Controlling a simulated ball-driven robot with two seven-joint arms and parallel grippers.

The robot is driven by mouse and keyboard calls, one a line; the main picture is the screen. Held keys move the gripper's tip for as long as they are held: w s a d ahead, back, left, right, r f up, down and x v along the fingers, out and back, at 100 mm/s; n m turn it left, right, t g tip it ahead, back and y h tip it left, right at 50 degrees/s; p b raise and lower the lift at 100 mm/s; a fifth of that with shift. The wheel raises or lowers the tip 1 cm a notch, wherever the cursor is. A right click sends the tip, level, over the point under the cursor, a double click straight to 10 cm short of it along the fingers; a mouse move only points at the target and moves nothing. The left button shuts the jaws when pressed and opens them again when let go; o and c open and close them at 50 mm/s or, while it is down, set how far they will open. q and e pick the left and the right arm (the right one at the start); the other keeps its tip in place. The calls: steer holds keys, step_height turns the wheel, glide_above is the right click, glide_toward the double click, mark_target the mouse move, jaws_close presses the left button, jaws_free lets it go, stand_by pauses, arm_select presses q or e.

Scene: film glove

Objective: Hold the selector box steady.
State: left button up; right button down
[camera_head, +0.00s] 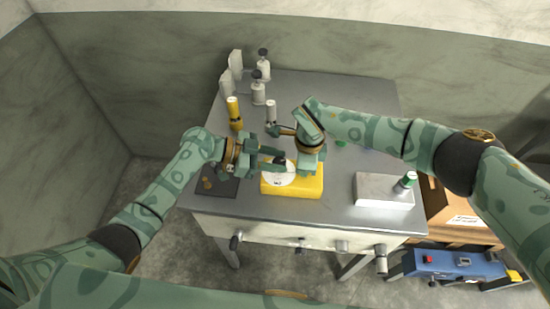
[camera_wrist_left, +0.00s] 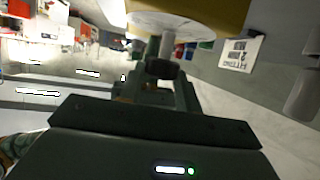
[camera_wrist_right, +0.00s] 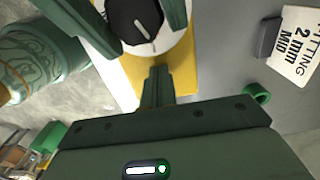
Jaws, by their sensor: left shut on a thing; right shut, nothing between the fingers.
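The selector box is a yellow block (camera_head: 308,189) on the grey table, with a white dial disc (camera_head: 276,180) on its top. In the right wrist view a black knob (camera_wrist_right: 138,22) with a white line stands on the disc. My left gripper (camera_head: 281,160) reaches over the box from the left. Its two fingers flank the knob and are shut on it. My right gripper (camera_head: 307,172) is shut and empty, pointing down at the box. Its fingers (camera_wrist_right: 159,72) lie over the yellow surface (camera_wrist_right: 180,72); I cannot tell whether they touch it.
A yellow cylinder (camera_head: 234,114) and grey fittings (camera_head: 258,92) stand at the back left. A pale block (camera_head: 377,191) with a green-banded piece (camera_head: 405,183) is at the right. A printed card (camera_wrist_right: 300,50) lies near the box.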

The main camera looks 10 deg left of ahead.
arm_select(q)
steer(key=n+t+y, duration=0.1)
steer(key=n+t, duration=0.1)
steer(key=t, duration=0.1)
steer(key=s+n+t+y, duration=0.1)
steer(key=n+t, duration=0.1)
steer(key=n, duration=0.1)
steer(key=shift+d+f+n+t+y, duration=0.2)
steer(key=shift+n+t+y, duration=0.1)
steer(key=shift+t, duration=0.1)
steer(key=n+t+y, duration=0.1)
steer(key=n, duration=0.1)
steer(key=n+t+y, duration=0.2)
steer(key=shift+s+d, duration=0.1)
steer(key=shift+d, duration=0.1)
steer(key=shift+n+y, duration=0.3)
steer(key=shift+y, duration=0.2)
steer(key=shift+t, duration=0.3)
steer(key=o, duration=1)
steer(key=shift+c, duration=0.2)
steer(key=shift+a+r, duration=0.1)
steer(key=shift+a, duration=0.05)
steer(key=v, duration=1.2)
steer(key=shift+s, duration=0.15)
